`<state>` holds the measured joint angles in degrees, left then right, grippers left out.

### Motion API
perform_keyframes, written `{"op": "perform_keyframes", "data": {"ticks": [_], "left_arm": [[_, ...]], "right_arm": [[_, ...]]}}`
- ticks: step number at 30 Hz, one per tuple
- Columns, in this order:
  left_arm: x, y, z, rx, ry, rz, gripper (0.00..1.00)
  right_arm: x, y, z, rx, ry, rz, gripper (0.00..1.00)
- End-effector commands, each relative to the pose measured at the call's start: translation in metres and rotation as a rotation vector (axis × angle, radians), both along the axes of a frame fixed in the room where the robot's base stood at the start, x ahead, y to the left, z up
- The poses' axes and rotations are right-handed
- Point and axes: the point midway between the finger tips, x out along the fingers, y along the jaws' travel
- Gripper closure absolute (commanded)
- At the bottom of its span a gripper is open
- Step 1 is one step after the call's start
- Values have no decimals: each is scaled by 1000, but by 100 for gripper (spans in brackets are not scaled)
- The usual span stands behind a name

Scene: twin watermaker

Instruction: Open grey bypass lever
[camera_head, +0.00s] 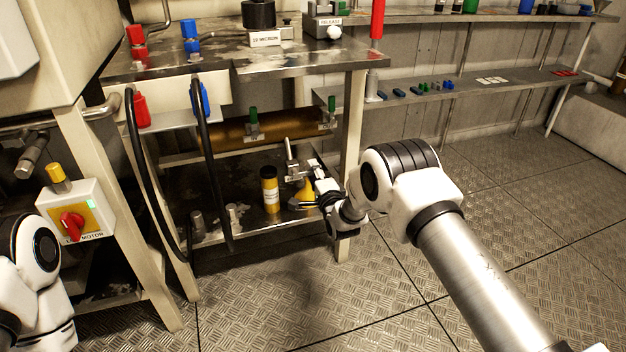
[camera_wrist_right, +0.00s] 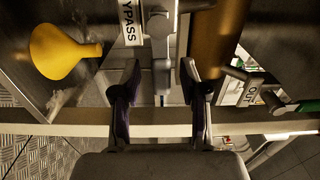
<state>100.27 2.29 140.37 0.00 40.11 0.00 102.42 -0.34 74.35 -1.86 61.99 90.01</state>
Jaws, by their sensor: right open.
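The grey bypass lever (camera_head: 289,150) stands up from its valve at the right end of the lower shelf. In the right wrist view the grey lever (camera_wrist_right: 160,72) lies between the fingertips, beside the white BYPASS label (camera_wrist_right: 130,22). My right gripper (camera_head: 308,201) reaches in low at the table's right leg; its fingers are partly hidden in the head view. In the wrist view the right gripper (camera_wrist_right: 160,84) is open, one dark finger on each side of the lever, with gaps visible. My left arm shows at the left edge; its gripper is out of view.
A yellow funnel (camera_wrist_right: 62,52) is left of the fingers. A brown pipe (camera_wrist_right: 216,35) and a green-handled OUT valve (camera_wrist_right: 272,101) are to the right. A yellow bottle (camera_head: 270,190) stands on the shelf. Black hoses (camera_head: 205,160) hang at left. The floor at right is clear.

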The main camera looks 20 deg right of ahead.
Motion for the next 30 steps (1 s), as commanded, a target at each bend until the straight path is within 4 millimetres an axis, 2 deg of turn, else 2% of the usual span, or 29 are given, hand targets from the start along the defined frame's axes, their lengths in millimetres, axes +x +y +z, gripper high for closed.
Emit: {"op": "perform_keyframes", "data": {"ticks": [3, 8, 9, 11, 12, 13, 23, 30], "left_arm": [[0, 0, -4, 0, 0, 0, 56], [0, 0, -3, 0, 0, 0, 56], [0, 0, -3, 0, 0, 0, 56], [0, 0, -3, 0, 0, 0, 56], [0, 0, -3, 0, 0, 0, 56], [0, 0, -3, 0, 0, 0, 56], [0, 0, -2, 0, 0, 0, 56], [0, 0, 5, 0, 0, 0, 56]], "right_arm": [[7, 0, 0, 0, 0, 0, 56], [7, 0, 1, 0, 1, 0, 56], [7, 0, 1, 0, 1, 0, 60], [7, 0, 1, 0, 1, 0, 81], [7, 0, 1, 0, 1, 0, 95], [7, 0, 1, 0, 1, 0, 100], [7, 0, 1, -12, 1, 0, 100], [7, 0, 6, -89, -2, 0, 100]]}}
